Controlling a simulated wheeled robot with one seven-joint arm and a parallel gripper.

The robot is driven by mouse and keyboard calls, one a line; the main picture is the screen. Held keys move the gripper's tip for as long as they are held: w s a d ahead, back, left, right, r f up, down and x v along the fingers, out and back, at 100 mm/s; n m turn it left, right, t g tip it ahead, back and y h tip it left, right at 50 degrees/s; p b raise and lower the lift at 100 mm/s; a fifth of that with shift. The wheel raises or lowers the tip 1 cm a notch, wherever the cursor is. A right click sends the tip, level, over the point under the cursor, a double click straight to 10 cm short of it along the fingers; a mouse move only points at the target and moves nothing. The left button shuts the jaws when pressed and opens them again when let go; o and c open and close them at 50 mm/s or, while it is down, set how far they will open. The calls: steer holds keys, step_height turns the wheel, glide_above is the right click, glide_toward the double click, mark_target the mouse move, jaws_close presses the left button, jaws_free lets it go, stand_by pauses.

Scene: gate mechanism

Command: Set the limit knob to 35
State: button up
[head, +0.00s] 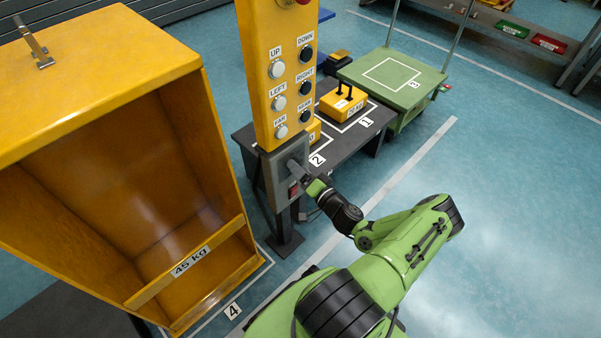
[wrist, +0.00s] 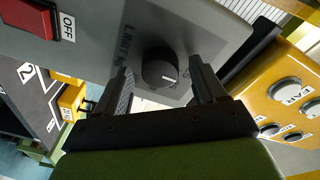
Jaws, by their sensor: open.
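The limit knob (wrist: 160,70) is a round black dial with a white pointer line, on the grey control box. The box shows in the head view (head: 279,180) below the yellow button panel. In the wrist view the knob lies between the two fingers of my gripper (wrist: 165,85), which are open with a gap on each side. Lettering beside the knob is partly hidden, and I cannot read the scale value at the pointer. In the head view my gripper is at the box face, and my arm hides the knob.
A red switch (wrist: 28,17) marked OFF sits on the same box. The yellow panel (head: 285,75) with several round buttons is just above. A large yellow bin (head: 190,262) marked 45 kg stands left. A dark table (head: 375,118) is behind; floor at right is clear.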

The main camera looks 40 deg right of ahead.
steer(key=c, duration=1.1)
steer(key=shift+o, duration=0.2)
steer(key=shift+m+g+y+p, duration=0.35)
steer(key=shift+m+p, duration=1.2)
steer(key=shift+m, duration=2.15)
steer(key=o, duration=1.1)
steer(key=shift+r, duration=0.1)
steer(key=shift+c, duration=0.2)
